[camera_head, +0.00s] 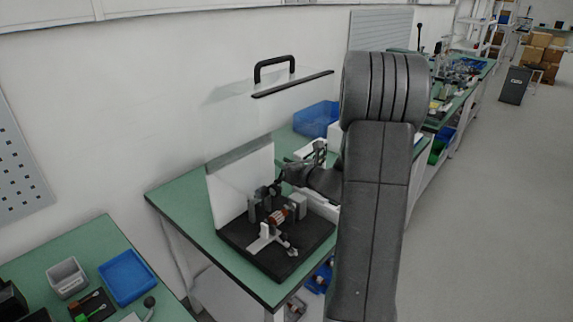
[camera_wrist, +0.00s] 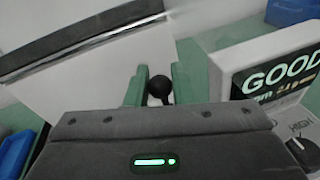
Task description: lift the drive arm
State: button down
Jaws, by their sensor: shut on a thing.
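The test fixture stands on a black base plate (camera_head: 270,258) on the green bench, with grey blocks and a reddish-brown cylindrical part (camera_head: 277,215) on it. My gripper (camera_head: 283,178) is at the fixture's back, reaching in from the right. In the wrist view its two green fingers (camera_wrist: 160,85) are shut on the round black knob (camera_wrist: 159,87), which I take to be the end of the drive arm. The rest of the drive arm is hidden behind the gripper body.
A tester with a screen reading GOOD (camera_wrist: 277,76) stands right of the fingers in the wrist view. A clear cover with a black handle (camera_head: 274,66) is raised over the fixture. A blue bin (camera_head: 316,119) stands behind; blue and grey trays (camera_head: 127,277) lie lower left.

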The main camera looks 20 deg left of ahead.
jog(key=shift+a+r, duration=0.1)
jog(key=shift+r, duration=0.05)
jog(key=c, duration=1.3)
grip_release()
jog(key=shift+s+a, duration=0.1)
jog(key=shift+a, duration=0.05)
jog(key=shift+d, duration=0.25)
jog(key=b+v, duration=0.1)
jog(key=v, duration=1.2)
jog(key=shift+d+b, duration=0.25)
jog(key=shift+b, duration=0.05)
jog(key=shift+s+a, duration=0.1)
